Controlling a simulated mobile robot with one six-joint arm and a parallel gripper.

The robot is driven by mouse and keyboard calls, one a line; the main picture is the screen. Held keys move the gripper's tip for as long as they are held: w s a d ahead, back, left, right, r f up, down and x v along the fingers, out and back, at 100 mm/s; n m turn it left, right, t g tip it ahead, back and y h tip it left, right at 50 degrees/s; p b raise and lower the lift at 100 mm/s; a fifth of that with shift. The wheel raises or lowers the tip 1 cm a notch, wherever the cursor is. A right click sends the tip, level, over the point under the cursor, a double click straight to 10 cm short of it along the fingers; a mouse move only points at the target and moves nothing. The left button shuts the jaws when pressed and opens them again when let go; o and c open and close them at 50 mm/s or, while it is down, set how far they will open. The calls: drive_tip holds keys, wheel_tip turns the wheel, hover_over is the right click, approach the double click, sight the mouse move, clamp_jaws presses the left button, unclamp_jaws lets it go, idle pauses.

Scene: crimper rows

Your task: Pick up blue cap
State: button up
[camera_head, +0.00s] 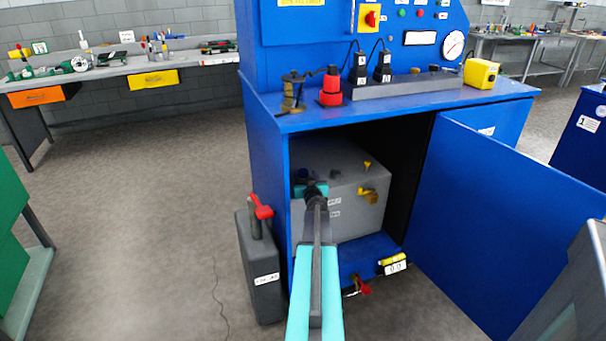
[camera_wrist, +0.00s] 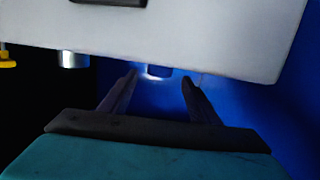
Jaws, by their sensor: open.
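A small bluish cylinder (camera_wrist: 158,71), which may be the blue cap, shows in the wrist view at the edge of a light grey box (camera_wrist: 200,35). My gripper (camera_wrist: 160,80) is open, with one dark finger on each side of that cylinder in the picture. I cannot tell whether the fingers touch it. In the head view my gripper (camera_head: 310,190) is inside the open blue cabinet, at the left part of the grey box (camera_head: 355,215).
A silver cylinder (camera_wrist: 73,60) and a yellow part (camera_wrist: 7,62) lie left in the wrist view. The cabinet door (camera_head: 510,220) stands open at right. A dark grey canister (camera_head: 261,270) with a red handle stands left of the cabinet. Floor further left is clear.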

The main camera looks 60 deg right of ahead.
sight(303, 171)
drive_tip(key=shift+b+x, duration=0.35)
drive_tip(key=shift+x, duration=2.2)
drive_tip(key=shift+d+r, duration=0.1)
drive_tip(key=c, duration=1.1)
drive_tip(key=shift+r, duration=0.15)
drive_tip(key=shift+r+p, duration=0.9)
drive_tip(key=shift+r, duration=0.3)
drive_tip(key=s+a+r+p, duration=0.1)
drive_tip(key=s+a, duration=0.2)
drive_tip(key=s, duration=0.4)
drive_tip(key=s+a+r+p, duration=0.1)
drive_tip(key=s+a, duration=0.1)
drive_tip(key=s, duration=0.6)
drive_tip(key=shift+a+r+p, duration=0.15)
drive_tip(key=shift+a+p, duration=0.2)
